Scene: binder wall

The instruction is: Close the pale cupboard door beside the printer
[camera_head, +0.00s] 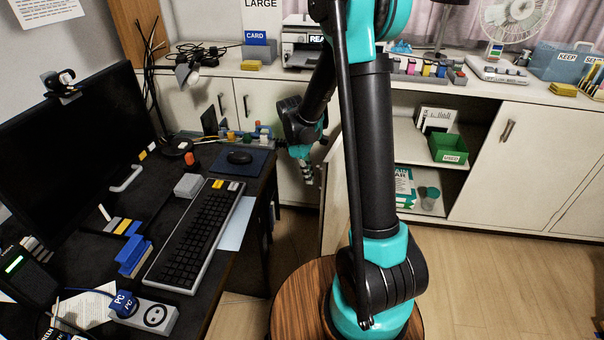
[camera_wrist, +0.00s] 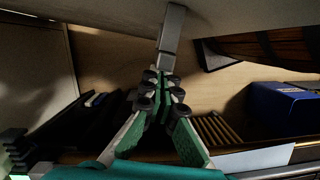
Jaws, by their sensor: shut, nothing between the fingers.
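The pale cupboard door (camera_head: 333,205) stands open, swung out from the low cabinet and seen nearly edge-on, partly hidden behind my arm. The open shelves (camera_head: 408,150) show to the right of it. The printer (camera_head: 300,50) sits on the counter above. My gripper (camera_head: 308,178) is low beside the door, on its left side. In the wrist view my gripper (camera_wrist: 160,82) is shut and empty. A pale panel (camera_wrist: 110,12), likely the door, crosses the top, with a grey bar handle (camera_wrist: 172,35) just ahead of the fingertips. I cannot tell whether they touch.
A dark desk (camera_head: 185,235) with a keyboard (camera_head: 200,232) and monitor (camera_head: 70,130) fills the left. A green bin (camera_head: 448,150) and papers stand on the open shelves. A shut cupboard door (camera_head: 520,165) is at right. The wooden floor (camera_head: 480,285) at lower right is clear.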

